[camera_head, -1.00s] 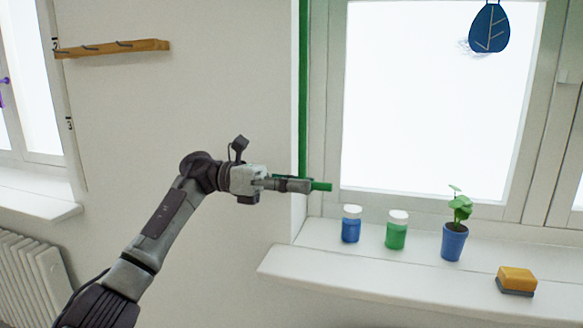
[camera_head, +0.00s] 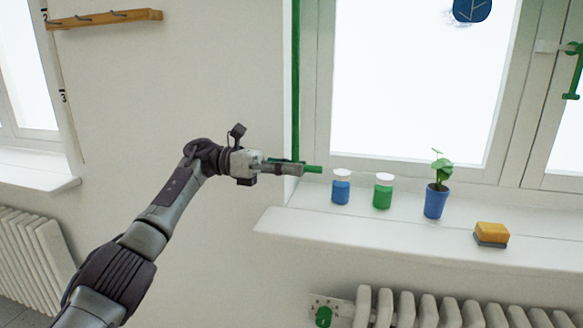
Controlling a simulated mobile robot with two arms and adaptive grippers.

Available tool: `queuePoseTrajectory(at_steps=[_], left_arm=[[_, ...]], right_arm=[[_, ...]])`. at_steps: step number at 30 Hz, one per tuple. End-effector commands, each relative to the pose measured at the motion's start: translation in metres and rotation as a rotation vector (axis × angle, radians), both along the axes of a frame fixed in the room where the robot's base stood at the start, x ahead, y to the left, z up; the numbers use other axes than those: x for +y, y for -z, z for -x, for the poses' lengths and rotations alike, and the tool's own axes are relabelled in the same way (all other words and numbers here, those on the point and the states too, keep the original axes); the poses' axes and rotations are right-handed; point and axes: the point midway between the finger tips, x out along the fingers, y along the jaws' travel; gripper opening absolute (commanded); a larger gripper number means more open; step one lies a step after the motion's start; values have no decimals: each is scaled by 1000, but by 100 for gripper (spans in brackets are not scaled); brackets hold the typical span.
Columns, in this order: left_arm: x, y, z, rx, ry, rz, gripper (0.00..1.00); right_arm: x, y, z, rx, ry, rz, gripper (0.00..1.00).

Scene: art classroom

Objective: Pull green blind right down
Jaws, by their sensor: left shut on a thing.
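A thin green vertical strip (camera_head: 295,75) runs down the left side of the window, from the top edge of the view to my left gripper. A green horizontal handle (camera_head: 314,169) is at its lower end. My left gripper (camera_head: 297,168) is shut on this handle, just above windowsill level and left of the jars. The gripper hides part of the handle. No green covering shows over the bright window pane (camera_head: 415,80); the window's top is out of view. My right gripper is not in view.
The windowsill (camera_head: 390,228) holds a blue jar (camera_head: 341,191), a green jar (camera_head: 382,195), a potted plant (camera_head: 436,203) and a yellow sponge (camera_head: 491,234). A radiator (camera_head: 440,314) with a green knob (camera_head: 323,317) is below. A green window handle (camera_head: 573,75) is at right.

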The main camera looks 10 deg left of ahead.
Motion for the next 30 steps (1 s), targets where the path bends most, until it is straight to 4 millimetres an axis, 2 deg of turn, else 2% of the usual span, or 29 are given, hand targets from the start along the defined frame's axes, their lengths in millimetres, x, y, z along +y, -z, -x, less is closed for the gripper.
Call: queuePoseTrajectory(at_steps=[1, 4, 5, 15, 19, 24, 30], left_arm=[[0, 2, 0, 5, 0, -2, 23], [0, 2, 0, 4, -1, -2, 40], [0, 1, 0, 4, -1, -2, 41], [5, 0, -1, 2, -3, -1, 41], [22, 0, -2, 2, -6, 0, 41], [53, 0, -3, 5, -5, 0, 41], [69, 1, -4, 4, -3, -2, 41]], right_arm=[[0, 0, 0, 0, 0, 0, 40], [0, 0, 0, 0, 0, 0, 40], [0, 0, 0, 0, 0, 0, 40], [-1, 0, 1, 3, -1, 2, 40], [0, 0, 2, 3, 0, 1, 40], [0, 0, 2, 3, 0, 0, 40], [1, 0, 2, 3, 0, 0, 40]])
